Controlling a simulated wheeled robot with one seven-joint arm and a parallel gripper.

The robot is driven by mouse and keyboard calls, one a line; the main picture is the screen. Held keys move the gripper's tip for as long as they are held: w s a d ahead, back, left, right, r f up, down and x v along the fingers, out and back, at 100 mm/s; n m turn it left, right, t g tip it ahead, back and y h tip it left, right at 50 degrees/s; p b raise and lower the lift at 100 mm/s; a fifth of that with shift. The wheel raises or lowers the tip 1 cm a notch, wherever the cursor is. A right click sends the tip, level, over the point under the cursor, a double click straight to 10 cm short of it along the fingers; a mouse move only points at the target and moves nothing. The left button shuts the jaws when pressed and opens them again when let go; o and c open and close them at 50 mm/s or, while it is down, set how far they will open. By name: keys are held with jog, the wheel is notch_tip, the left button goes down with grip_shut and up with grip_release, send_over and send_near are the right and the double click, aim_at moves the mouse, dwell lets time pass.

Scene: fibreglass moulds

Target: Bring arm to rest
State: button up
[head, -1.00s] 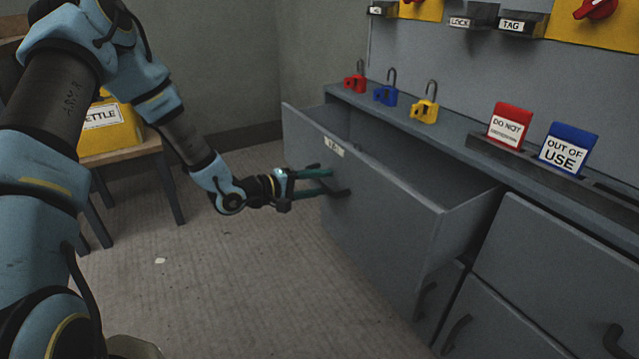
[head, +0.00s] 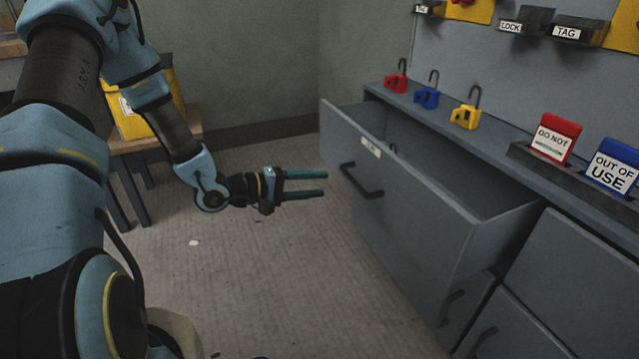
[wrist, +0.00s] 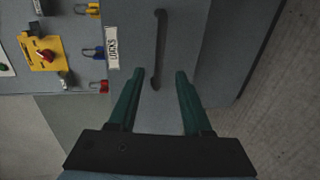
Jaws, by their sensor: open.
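My gripper (head: 326,184) is open and empty in the head view, its two green fingers pointing right toward the drawer. It is a short way left of the dark drawer handle (head: 361,180) and apart from it. The grey drawer (head: 420,215) is pulled open. In the wrist view the open fingers (wrist: 158,75) point at the drawer front, with the handle (wrist: 159,50) beyond them and a label reading LOCKS (wrist: 113,48) to its left.
Red (head: 396,80), blue (head: 427,92) and yellow (head: 466,115) padlocks stand on the cabinet top. DO NOT (head: 555,138) and OUT OF USE (head: 611,167) signs stand farther right.

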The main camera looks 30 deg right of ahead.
jog(key=shift+w, duration=0.1)
jog(key=w+a+m+t+y, duration=0.1)
jog(key=w+a+t+y, duration=0.3)
jog(key=a, duration=0.3)
jog(key=w+a+t+y, duration=0.1)
jog(key=w+a+y, duration=0.35)
jog(key=a, duration=0.25)
jog(key=s+a+r+y, duration=0.2)
jog(key=a+r+y, duration=0.1)
jog(key=a, duration=0.5)
jog(key=s+a+r+y, duration=0.2)
jog(key=a+r+y, duration=0.1)
jog(key=a, duration=0.5)
jog(key=s+a+r+g, duration=0.3)
jog(key=s+a, duration=0.1)
jog(key=s, duration=0.5)
notch_tip(320, 180, up, 25)
jog(key=p, duration=2.5)
jog(key=shift+w+d+r+y, duration=0.25)
jog(key=shift+w+y, duration=0.1)
jog(key=shift+y, duration=0.1)
jog(key=shift+f, duration=0.1)
